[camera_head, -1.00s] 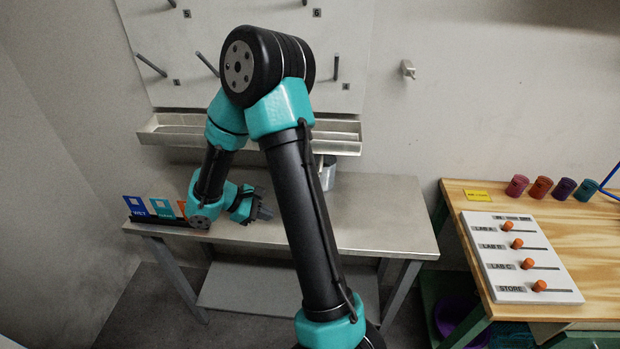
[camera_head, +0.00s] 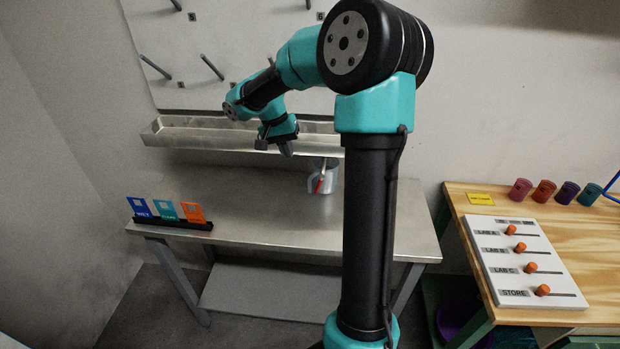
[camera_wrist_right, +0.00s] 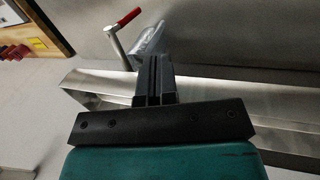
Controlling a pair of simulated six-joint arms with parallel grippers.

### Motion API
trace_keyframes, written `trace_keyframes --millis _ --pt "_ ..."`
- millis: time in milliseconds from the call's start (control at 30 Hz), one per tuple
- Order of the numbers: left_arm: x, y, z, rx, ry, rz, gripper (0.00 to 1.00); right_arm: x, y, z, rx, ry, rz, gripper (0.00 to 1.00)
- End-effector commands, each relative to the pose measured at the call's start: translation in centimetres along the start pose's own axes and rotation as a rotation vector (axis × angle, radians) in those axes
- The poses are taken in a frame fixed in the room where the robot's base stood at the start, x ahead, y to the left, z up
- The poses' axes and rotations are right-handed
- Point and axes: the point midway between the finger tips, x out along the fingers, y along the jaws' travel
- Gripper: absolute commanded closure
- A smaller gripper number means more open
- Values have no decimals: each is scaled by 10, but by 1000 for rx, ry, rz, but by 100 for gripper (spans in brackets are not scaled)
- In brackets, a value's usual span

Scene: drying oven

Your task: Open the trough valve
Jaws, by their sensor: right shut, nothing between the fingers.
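The metal trough (camera_head: 215,138) runs along the wall under the pegboard. Below its right end hangs a lever with a red grip (camera_head: 320,183), likely the trough valve; in the right wrist view its red handle (camera_wrist_right: 129,17) sits on a grey bar. A grey cup (camera_head: 331,177) is beside the lever at the back of the bench. My right gripper (camera_head: 274,150) is at the trough's front, left of the lever and apart from it. In the right wrist view its fingers (camera_wrist_right: 153,66) are shut and empty, with the trough behind. My left gripper is out of view.
The metal bench (camera_head: 270,208) is mostly clear. A black rack (camera_head: 172,222) with blue, teal and orange cards stands at its left front. On the right, a wooden table (camera_head: 580,235) holds a slider panel (camera_head: 500,250) and several coloured cups.

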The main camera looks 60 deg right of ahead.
Motion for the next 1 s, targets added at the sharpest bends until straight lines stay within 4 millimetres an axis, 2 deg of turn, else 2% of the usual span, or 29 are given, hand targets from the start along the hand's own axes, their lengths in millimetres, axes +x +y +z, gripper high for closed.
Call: trace_keyframes --millis 267,767,1000 --pt "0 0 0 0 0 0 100 18 0 0 -1 -2 3 100" --pt "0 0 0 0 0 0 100 100 1 0 -2 -3 4 100" --pt "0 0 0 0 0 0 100 117 28 0 -1 -2 3 100"
